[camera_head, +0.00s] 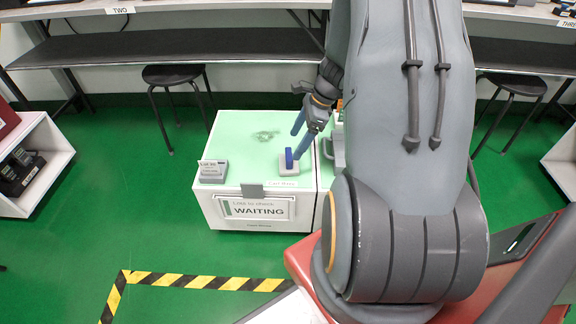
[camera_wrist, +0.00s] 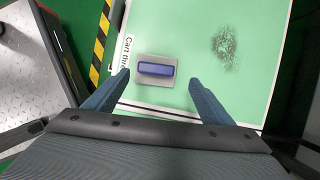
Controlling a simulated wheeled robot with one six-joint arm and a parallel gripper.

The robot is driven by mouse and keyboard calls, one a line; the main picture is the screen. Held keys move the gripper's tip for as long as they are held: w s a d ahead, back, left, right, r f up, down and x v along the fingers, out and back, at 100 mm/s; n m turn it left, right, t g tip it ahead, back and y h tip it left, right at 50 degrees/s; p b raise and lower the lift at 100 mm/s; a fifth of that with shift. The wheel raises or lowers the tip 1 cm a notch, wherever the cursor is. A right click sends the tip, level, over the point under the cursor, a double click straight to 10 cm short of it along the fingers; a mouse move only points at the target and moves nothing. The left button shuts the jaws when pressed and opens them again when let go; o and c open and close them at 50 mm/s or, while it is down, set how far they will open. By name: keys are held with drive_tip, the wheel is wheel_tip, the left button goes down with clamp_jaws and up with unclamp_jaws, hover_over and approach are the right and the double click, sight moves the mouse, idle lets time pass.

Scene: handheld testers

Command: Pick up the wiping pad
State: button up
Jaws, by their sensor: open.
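The wiping pad is a blue block (camera_wrist: 156,69) on a flat grey base (camera_wrist: 147,81), lying on the pale green top of a white cart. In the head view the blue block (camera_head: 289,158) stands up from its light base near the cart's front right. My gripper (camera_head: 303,140) is open above and close to the pad, with blue fingers pointing down. In the wrist view my gripper (camera_wrist: 160,85) has its fingers spread wide, one to each side of the pad and nothing between them in contact. Whether the fingertips reach the pad's height, I cannot tell.
A dark smudge (camera_wrist: 226,46) marks the cart top (camera_head: 235,135). A small grey sign holder (camera_head: 213,172) stands at its front left. A "WAITING" sign (camera_head: 257,209) is on the cart front. Stools (camera_head: 175,75) and benches stand behind.

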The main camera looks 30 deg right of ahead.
sight(289, 154)
drive_tip(key=b+x, duration=0.1)
drive_tip(key=x, duration=0.1)
drive_tip(key=b+x, duration=0.1)
drive_tip(key=x, duration=0.3)
drive_tip(key=shift+s+a+f+b, duration=0.2)
drive_tip(key=shift+a+b, duration=0.2)
drive_tip(key=shift+a, duration=0.05)
drive_tip(key=shift+c, duration=0.6)
drive_tip(key=c, duration=1.1)
